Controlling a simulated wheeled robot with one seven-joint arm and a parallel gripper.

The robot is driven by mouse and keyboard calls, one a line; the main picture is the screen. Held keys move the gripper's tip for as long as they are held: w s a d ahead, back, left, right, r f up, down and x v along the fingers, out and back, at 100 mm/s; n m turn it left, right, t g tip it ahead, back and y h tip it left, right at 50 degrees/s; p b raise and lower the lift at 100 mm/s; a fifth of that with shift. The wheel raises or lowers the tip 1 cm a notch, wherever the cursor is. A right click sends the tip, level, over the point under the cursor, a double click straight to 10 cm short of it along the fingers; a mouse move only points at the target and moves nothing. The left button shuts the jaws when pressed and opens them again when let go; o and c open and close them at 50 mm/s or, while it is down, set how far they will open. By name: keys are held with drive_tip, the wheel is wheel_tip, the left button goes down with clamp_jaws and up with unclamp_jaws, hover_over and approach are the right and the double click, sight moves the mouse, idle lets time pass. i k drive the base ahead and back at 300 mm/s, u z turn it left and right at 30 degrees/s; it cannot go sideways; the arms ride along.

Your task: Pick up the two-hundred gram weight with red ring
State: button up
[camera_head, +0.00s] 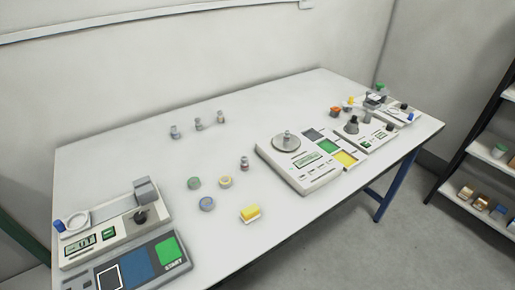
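Several small grey metal weights stand upright on the white table (120,150). One weight (244,163) stands alone near the middle, left of the central scale, and seems to have a reddish band. Three more stand in a loose row farther back: a left one (174,132), a middle one (198,123) and a right one (221,117). Their bands are too small to read for sure, so I cannot tell which is the two-hundred gram weight with red ring. My gripper is not in view.
A central scale (303,182) has a round pan. Another scale (100,240) stands front left with a START panel. More instruments crowd the right end; a shelf (480,200) stands beyond.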

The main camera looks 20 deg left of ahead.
sight(245, 165)
drive_tip(key=u, duration=1.75)
drive_tip(key=i, duration=0.45)
drive_tip(key=u, duration=0.1)
